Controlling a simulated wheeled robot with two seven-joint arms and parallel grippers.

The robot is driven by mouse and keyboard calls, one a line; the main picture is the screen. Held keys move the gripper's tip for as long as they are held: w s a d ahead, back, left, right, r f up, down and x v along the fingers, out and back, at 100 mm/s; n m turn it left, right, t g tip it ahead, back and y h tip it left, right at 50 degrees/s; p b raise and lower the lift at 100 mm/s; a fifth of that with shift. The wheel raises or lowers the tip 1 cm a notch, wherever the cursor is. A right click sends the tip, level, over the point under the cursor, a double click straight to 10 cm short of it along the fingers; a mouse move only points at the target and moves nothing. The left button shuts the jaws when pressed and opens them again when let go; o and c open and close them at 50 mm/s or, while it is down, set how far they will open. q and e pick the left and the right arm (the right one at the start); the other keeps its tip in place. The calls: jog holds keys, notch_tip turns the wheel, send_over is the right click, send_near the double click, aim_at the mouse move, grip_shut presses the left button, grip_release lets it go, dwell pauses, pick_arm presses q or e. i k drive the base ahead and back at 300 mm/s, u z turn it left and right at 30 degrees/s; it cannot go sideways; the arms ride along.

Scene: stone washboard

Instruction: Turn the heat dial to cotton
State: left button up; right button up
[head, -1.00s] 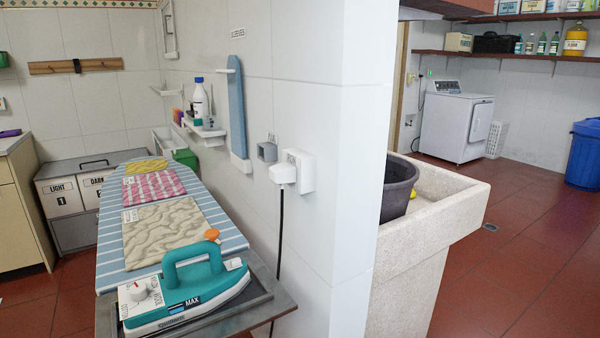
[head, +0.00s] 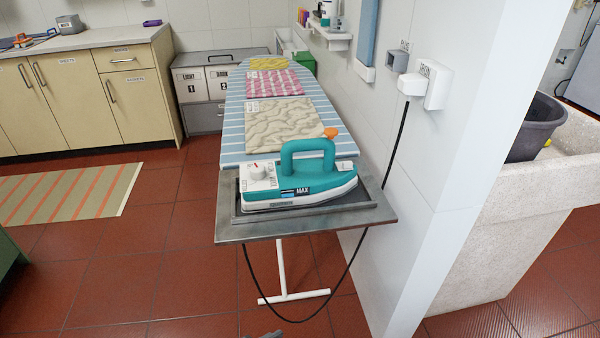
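The teal and white iron (head: 310,178) sits on a dark metal rest (head: 350,226) at the near end of the ironing board, its tip to the right. The heat dial (head: 258,171) is a pale knob with a red mark on the white left part of the iron. The lettering around the dial is too small to read, so I cannot tell its setting.
The striped ironing board (head: 233,143) carries several folded cloths. A black cord (head: 352,262) hangs below the rest and runs up to a wall plug (head: 411,84).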

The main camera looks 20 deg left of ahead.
aim_at(257, 171)
jog(key=z, duration=1.8)
jog(key=k, duration=1.5)
jog(key=u, duration=1.65)
jog(key=i, duration=0.45)
jog(key=u, duration=0.1)
